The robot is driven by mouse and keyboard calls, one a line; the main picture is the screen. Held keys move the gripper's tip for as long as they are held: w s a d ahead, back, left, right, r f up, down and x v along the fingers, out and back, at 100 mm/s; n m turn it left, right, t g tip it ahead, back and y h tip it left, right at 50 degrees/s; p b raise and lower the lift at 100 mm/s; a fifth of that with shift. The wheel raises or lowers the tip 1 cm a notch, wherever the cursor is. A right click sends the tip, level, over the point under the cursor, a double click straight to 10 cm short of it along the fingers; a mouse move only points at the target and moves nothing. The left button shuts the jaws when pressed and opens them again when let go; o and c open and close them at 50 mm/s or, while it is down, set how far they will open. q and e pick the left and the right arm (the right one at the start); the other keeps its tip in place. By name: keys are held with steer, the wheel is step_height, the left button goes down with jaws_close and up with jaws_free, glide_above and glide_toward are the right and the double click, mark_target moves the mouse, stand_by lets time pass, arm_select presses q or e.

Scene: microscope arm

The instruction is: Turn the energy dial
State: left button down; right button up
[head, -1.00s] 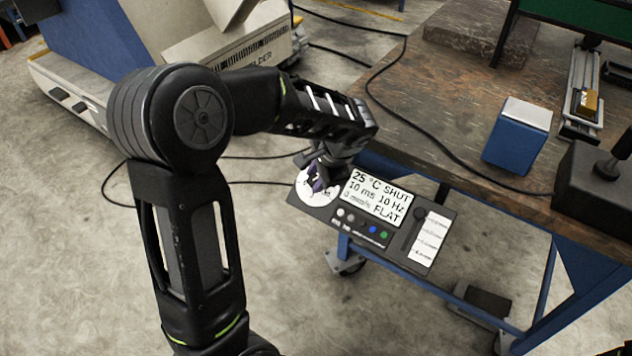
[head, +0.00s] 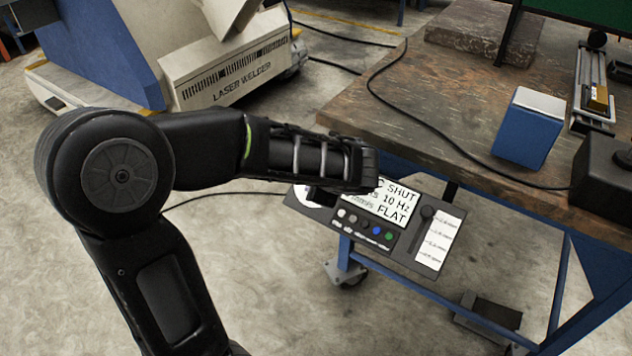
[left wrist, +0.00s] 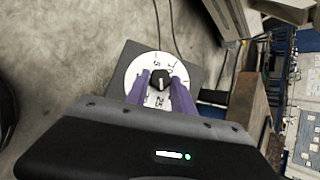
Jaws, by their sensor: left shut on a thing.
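In the left wrist view, the energy dial is a black knob (left wrist: 160,80) on a round white scale (left wrist: 134,73) with printed numbers. My left gripper (left wrist: 161,77) has its two purple fingers on either side of the knob and is shut on it. In the head view, the control panel (head: 405,250) hangs at the table's near edge. Its display (head: 396,203) shows "SHUT", "10 Hz" and "FLAT". My left forearm and wrist hide the display's left part and most of the dial. The energy reading is too small to read. My right gripper is not in view.
A blue box (head: 528,128) and a black cable (head: 425,130) lie on the table (head: 440,75). A laser welder cabinet (head: 235,75) stands behind my arm. Floor on the left is clear.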

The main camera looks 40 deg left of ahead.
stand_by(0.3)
arm_select(q)
steer(key=c, duration=1.1)
jaws_free()
steer(key=p+v, duration=0.2)
steer(key=v, duration=0.5)
steer(key=shift+s+d+r, duration=0.15)
steer(key=shift+d+r, duration=0.1)
